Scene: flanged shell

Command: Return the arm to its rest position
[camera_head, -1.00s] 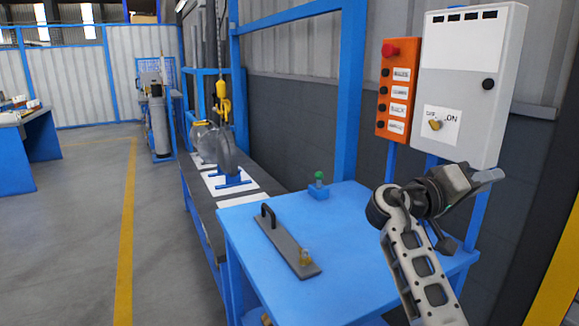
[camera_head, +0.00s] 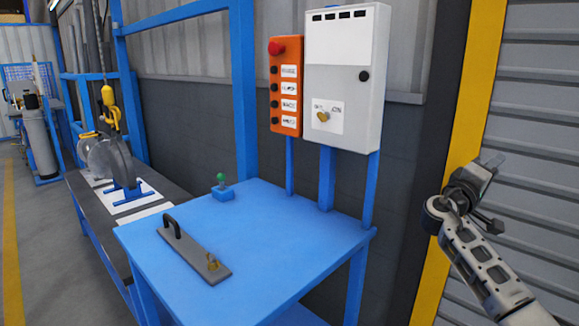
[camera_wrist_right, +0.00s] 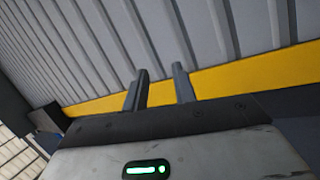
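My right arm comes in from the lower right in the head view. Its gripper (camera_head: 492,164) is raised to the right of the blue table, in front of the grey shutter, clear of the table and the control box. In the right wrist view the two fingers of the gripper (camera_wrist_right: 159,88) stand apart with nothing between them. My left arm and gripper are not in view.
The blue table (camera_head: 300,232) carries a grey plate with a black handle (camera_head: 195,253) and a green button (camera_head: 221,178). A grey control box (camera_head: 342,85) and orange button panel (camera_head: 286,85) stand behind. A yellow post (camera_head: 468,110) borders the ribbed shutter (camera_head: 540,120).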

